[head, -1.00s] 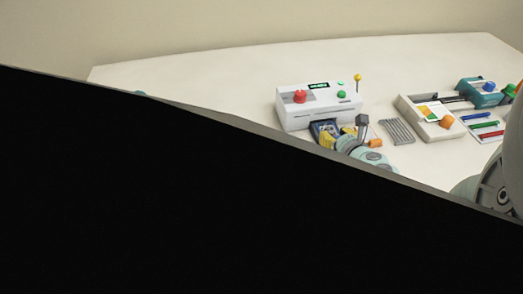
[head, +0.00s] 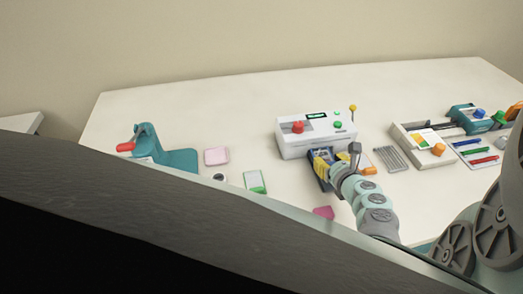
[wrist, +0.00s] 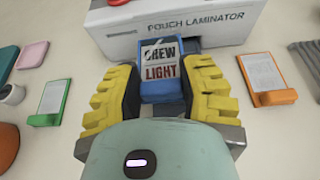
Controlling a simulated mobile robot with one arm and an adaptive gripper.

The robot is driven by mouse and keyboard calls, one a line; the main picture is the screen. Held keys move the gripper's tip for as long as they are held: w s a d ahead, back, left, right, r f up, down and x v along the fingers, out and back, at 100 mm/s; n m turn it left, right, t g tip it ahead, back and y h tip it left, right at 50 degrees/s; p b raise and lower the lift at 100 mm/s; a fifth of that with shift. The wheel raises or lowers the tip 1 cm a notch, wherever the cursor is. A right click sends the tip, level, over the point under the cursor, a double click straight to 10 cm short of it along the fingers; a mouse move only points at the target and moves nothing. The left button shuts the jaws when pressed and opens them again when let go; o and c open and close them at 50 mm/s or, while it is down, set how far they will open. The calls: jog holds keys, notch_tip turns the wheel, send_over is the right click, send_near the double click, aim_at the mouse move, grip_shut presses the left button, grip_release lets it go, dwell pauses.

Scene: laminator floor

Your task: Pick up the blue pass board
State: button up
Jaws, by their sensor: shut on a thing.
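The blue pass board (wrist: 163,84) stands in front of the pouch laminator (wrist: 190,28) and carries a card lettered CREW and LIGHT. My gripper (wrist: 162,92) has its two yellow ridged fingers on either side of it and is shut on it. In the head view my gripper (head: 327,168) is at the laminator's front edge, with blue parts of the board showing around the yellow fingers. The board's lower end is hidden by my gripper. I cannot tell whether the board is clear of the table.
An orange board (wrist: 274,97) lies close on the right and a green board (wrist: 47,118) on the left. A teal tool (head: 178,160) with a red handle, a pink pad (head: 216,156), and a tray (head: 405,147) stand further out. A dark surface fills the head view's foreground.

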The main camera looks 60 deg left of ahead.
jog(key=s+d, duration=0.1)
jog(key=s, duration=0.3)
jog(key=s+d+p, duration=0.1)
jog(key=s, duration=0.3)
jog(key=s+d+r, duration=0.1)
jog(key=s, duration=0.4)
jog(key=shift+w, duration=0.1)
